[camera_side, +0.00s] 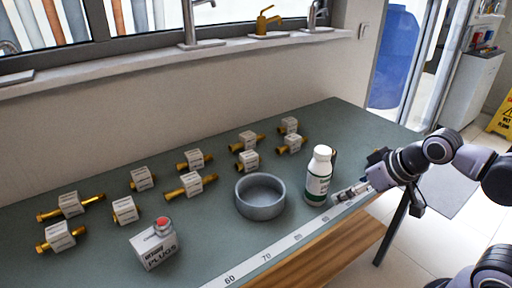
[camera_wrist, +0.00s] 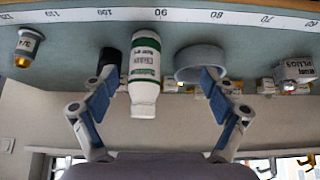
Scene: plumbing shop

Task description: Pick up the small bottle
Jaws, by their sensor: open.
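A white bottle (camera_side: 318,176) with a green and white label and white cap stands upright near the bench's front edge, right of a grey bowl. In the wrist view the bottle (camera_wrist: 145,70) appears upside down, between the two fingers in the picture. My gripper (camera_side: 345,193) is low over the bench, just right of the bottle. In the wrist view my gripper (camera_wrist: 157,80) has its blue-padded fingers spread apart, with nothing held. I cannot tell whether a finger touches the bottle. A dark cylinder (camera_wrist: 108,58) stands close beside the bottle, mostly hidden behind it in the side view.
The grey bowl (camera_side: 260,196) is close to the bottle. A box marked PLUGS (camera_side: 154,247) and several labelled brass fittings (camera_side: 192,184) stand farther left. A grey labelled piece (camera_wrist: 31,42) sits beyond the dark cylinder. A ruler strip (camera_side: 283,247) runs along the front edge.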

